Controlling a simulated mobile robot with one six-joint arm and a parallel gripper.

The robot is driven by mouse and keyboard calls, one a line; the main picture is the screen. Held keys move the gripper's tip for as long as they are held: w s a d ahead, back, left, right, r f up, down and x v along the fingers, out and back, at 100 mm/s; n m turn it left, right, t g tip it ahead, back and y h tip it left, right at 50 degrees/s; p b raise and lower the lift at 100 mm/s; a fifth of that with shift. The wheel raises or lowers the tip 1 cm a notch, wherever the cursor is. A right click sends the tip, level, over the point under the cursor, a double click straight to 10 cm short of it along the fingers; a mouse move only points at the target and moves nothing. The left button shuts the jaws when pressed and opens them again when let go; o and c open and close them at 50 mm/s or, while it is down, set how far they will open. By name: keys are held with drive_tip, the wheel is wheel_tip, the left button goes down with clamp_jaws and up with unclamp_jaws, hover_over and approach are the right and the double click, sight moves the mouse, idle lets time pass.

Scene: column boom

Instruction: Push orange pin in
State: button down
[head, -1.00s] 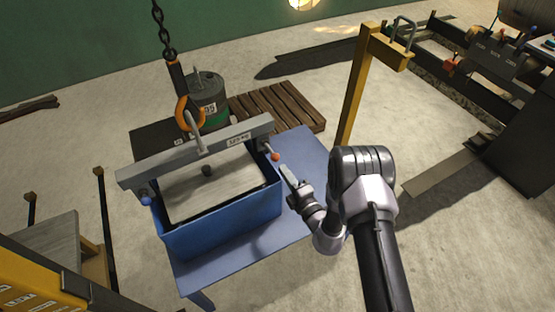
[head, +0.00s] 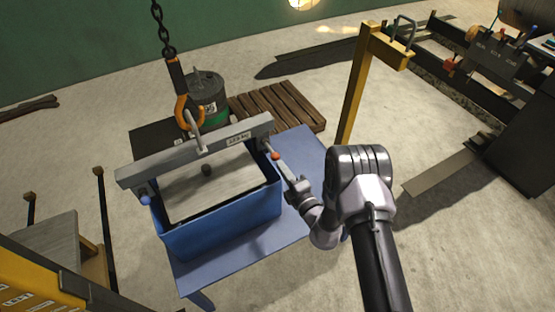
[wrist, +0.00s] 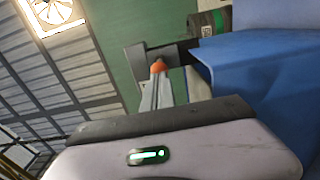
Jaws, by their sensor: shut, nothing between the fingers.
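The orange pin (head: 275,156) sticks out at the right end of the grey lifting beam (head: 240,136). In the wrist view the orange pin (wrist: 158,67) shows just beyond my fingertips. My gripper (head: 283,168) is shut and empty, with its tips at the orange pin; they look to be touching it or very close. In the wrist view my gripper (wrist: 157,80) points straight at the pin's head. How deep the pin sits is hard to tell. A blue pin (head: 146,200) shows at the beam's left end.
The beam hangs from an orange hook (head: 186,112) on a chain, over a blue bin (head: 225,228) with a grey lid. The bin stands on a blue table (head: 300,225). A yellow post (head: 358,85) stands behind my arm.

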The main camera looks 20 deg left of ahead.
sight(277, 160)
drive_tip(key=shift+b+x, duration=0.8)
drive_tip(key=shift+x, duration=1.55)
drive_tip(key=p+v, duration=0.1)
drive_tip(key=v, duration=0.6)
drive_tip(key=shift+p, duration=0.4)
